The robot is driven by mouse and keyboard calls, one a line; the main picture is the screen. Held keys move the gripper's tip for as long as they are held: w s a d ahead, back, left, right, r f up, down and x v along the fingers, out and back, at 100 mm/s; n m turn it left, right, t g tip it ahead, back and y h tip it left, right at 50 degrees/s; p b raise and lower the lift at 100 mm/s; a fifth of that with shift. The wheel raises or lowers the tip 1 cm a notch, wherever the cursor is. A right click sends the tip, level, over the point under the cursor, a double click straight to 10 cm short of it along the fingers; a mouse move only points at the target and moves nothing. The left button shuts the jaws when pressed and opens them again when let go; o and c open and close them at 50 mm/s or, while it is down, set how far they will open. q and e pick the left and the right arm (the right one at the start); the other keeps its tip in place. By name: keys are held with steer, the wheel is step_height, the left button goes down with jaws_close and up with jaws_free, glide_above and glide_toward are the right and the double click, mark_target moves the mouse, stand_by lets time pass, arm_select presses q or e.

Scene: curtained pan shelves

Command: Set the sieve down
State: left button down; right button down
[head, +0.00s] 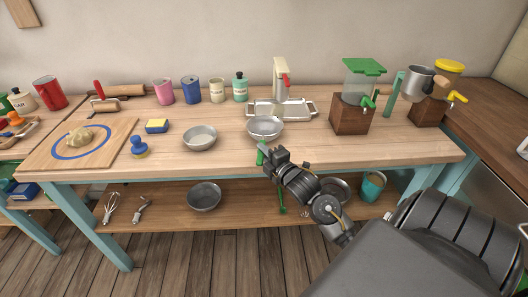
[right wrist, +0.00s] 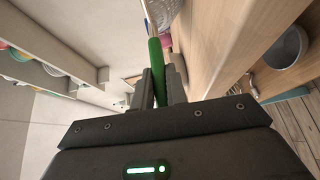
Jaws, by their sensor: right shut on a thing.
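The sieve (head: 265,127) is a round metal bowl with a green handle. It is over the front middle of the wooden table top (head: 330,150), and I cannot tell whether it touches the wood. My right gripper (head: 266,156) is at the table's front edge, shut on the green handle. In the right wrist view the handle (right wrist: 155,62) stands between the two fingers, and part of the sieve's mesh bowl (right wrist: 166,10) shows at the top edge. My left gripper is not in view.
A grey bowl (head: 200,138) sits left of the sieve. A metal tray (head: 296,108) is close behind it, and a dispenser with a green lid (head: 352,112) stands to the right. A lower shelf (head: 165,200) holds another bowl (head: 204,197). Bare wood lies at the front right.

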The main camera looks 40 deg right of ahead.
steer(key=c, duration=1.3)
jaws_free()
steer(key=shift+f, duration=0.1)
steer(key=shift+c, duration=0.3)
steer(key=c, duration=0.4)
steer(key=shift+o, duration=0.2)
steer(key=shift+s, duration=0.15)
steer(key=s+a+p, duration=0.1)
steer(key=s+p, duration=0.2)
steer(key=s, duration=1.1)
steer(key=shift+s+a+r, duration=0.25)
steer(key=shift+s+a, duration=0.05)
steer(key=shift+s, duration=0.05)
